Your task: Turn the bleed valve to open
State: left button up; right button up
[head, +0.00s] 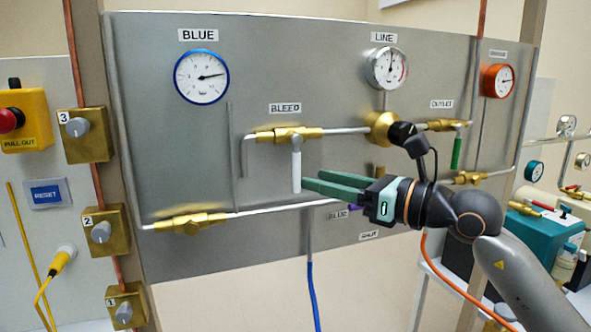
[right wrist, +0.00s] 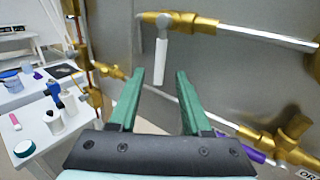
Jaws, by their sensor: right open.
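The bleed valve (head: 285,135) is a brass body on a horizontal pipe under the BLEED label (head: 285,108). Its white handle (head: 296,172) hangs straight down, across the line of the pipe. My right gripper (head: 304,187) comes in from the right, with its green fingers at the lower part of the handle. In the right wrist view the gripper (right wrist: 160,76) is open, and the white handle (right wrist: 161,62) appears between and just beyond the fingertips. Whether a finger touches it I cannot tell. The brass body (right wrist: 180,22) also shows there. My left gripper is not in view.
The outlet valve (head: 445,126) with a green handle (head: 456,153) is to the right. A lower pipe (head: 265,211) runs below the white handle. Brass blocks with knobs (head: 87,135) stand at the left, beside a yellow box with a red button (head: 22,120).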

aim_at(296, 175)
jog(key=x, duration=0.6)
jog(key=shift+p, duration=0.4)
jog(key=shift+c, duration=0.2)
grip_shut()
dwell(0.7)
